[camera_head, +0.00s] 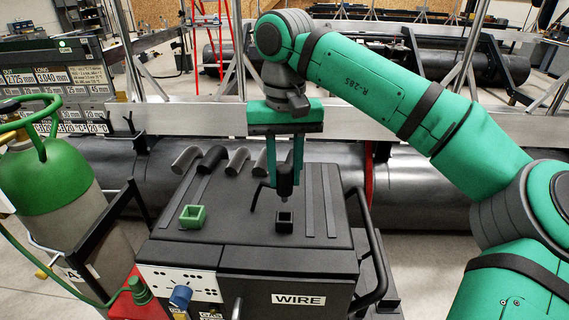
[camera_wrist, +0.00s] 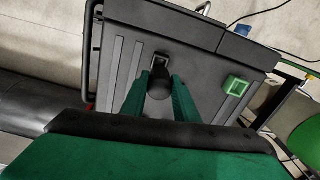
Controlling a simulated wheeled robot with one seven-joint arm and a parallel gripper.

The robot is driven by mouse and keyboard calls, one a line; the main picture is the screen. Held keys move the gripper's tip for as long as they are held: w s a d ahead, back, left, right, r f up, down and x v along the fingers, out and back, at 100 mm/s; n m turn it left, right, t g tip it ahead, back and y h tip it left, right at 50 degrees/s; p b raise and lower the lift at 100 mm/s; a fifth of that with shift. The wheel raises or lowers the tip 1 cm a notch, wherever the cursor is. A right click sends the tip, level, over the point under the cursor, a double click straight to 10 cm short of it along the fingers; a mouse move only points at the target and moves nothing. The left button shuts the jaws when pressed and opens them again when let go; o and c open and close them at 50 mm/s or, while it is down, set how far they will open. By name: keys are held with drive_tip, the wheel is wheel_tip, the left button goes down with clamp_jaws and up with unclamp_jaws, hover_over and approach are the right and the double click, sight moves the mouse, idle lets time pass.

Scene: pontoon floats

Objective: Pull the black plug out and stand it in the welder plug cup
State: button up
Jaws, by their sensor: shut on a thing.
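My gripper (camera_head: 285,172) is over the top of the dark welder (camera_head: 238,226), fingers pointing down. It is shut on the black plug (camera_head: 285,188), which hangs roughly upright with a narrow lower end. A small black square cup (camera_head: 284,226) stands on the welder top just below the plug. In the wrist view the plug (camera_wrist: 160,84) sits between the fingers (camera_wrist: 159,98) and overlaps the black cup (camera_wrist: 160,61). I cannot tell whether the plug's tip touches or enters the cup. A green square cup (camera_head: 193,217) stands left of it, and shows empty.
Several short pipe stubs (camera_head: 212,159) lie along the welder's back edge. A side handle (camera_head: 378,250) runs along the right. A green gas cylinder (camera_head: 50,178) stands at the left. The welder top between the cups is clear.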

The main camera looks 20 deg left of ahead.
sight(285, 198)
drive_tip(key=shift+f, duration=1.75)
drive_tip(key=shift+w+d, duration=0.1)
idle(0.4)
drive_tip(key=shift+s+f, duration=0.15)
drive_tip(key=shift+s, duration=0.05)
drive_tip(key=shift+f, duration=0.1)
drive_tip(key=shift+w+f, duration=0.1)
drive_tip(key=shift+f, duration=1.5)
